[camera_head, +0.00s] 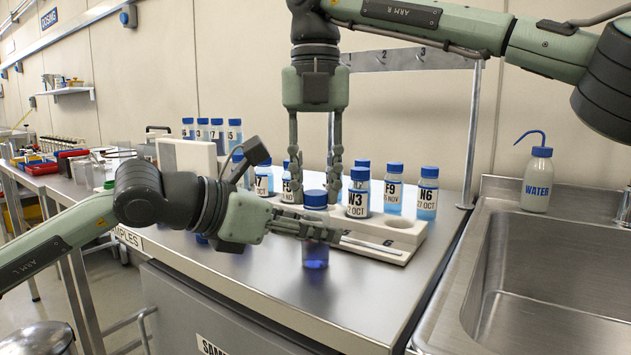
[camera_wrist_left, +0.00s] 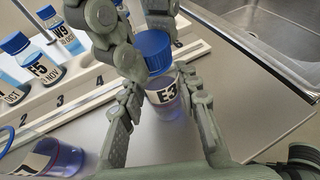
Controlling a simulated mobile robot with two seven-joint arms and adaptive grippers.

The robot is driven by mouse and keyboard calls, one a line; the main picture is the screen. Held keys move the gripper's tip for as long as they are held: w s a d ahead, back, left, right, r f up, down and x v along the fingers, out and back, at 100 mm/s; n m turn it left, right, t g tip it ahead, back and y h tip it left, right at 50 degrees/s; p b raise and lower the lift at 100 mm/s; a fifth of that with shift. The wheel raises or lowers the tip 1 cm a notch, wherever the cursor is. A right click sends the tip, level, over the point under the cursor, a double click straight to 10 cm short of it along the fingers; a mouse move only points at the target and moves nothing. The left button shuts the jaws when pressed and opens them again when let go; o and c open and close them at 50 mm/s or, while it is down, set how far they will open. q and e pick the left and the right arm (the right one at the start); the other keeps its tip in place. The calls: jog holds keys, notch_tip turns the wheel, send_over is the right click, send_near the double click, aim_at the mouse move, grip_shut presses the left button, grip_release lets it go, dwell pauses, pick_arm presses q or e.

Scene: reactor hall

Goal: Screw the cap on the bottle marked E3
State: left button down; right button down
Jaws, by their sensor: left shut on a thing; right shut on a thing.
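The bottle marked E3 (camera_wrist_left: 163,97), clear with blue-violet liquid, is between the fingers of my left gripper. In the head view its lower part (camera_head: 315,256) shows below the left gripper (camera_head: 312,230), which is shut on it from the left. The blue cap (camera_head: 315,198) is at the bottle's mouth. My right gripper (camera_head: 315,190) points down from above with its fingers on either side of the cap, shut on it. The cap also shows in the left wrist view (camera_wrist_left: 152,48), level with the bottle top. I cannot tell how tightly it sits.
A white numbered rack (camera_head: 383,248) with several blue-capped bottles, including W3 (camera_head: 358,198) and N6 (camera_head: 427,196), stands close behind. Another bottle (camera_wrist_left: 50,158) is near the left wrist view's lower left. A sink (camera_head: 550,270) and WATER bottle (camera_head: 537,182) are right.

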jog(key=shift+m, duration=0.5)
jog(key=c, duration=1.2)
grip_release()
jog(key=shift+r, duration=0.1)
jog(key=shift+r, duration=2.2)
